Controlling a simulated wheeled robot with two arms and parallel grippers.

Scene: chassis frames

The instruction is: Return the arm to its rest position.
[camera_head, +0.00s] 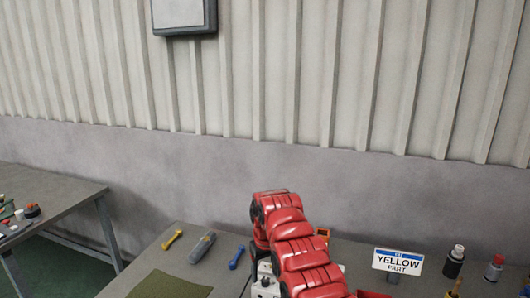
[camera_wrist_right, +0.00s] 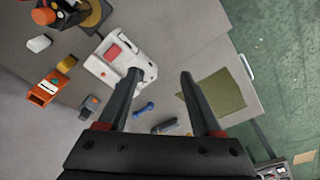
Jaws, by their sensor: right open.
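My right arm (camera_head: 295,245), red and segmented, rises from the bottom of the head view over the workbench and bends down at its top. Its gripper is largely hidden there behind the arm. In the wrist view, my right gripper (camera_wrist_right: 160,73) shows two dark fingers spread apart with nothing held between them. It points down over the bench. A white device with a red patch (camera_wrist_right: 118,58) lies below, partly behind the left finger. My left arm and gripper are not in view.
An olive mat (camera_head: 168,286), yellow bolt (camera_head: 172,240), grey tool (camera_head: 202,247) and blue bolt (camera_head: 237,257) lie left of the arm. An orange block (camera_wrist_right: 44,91) shows in the wrist view. A wall stands behind.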

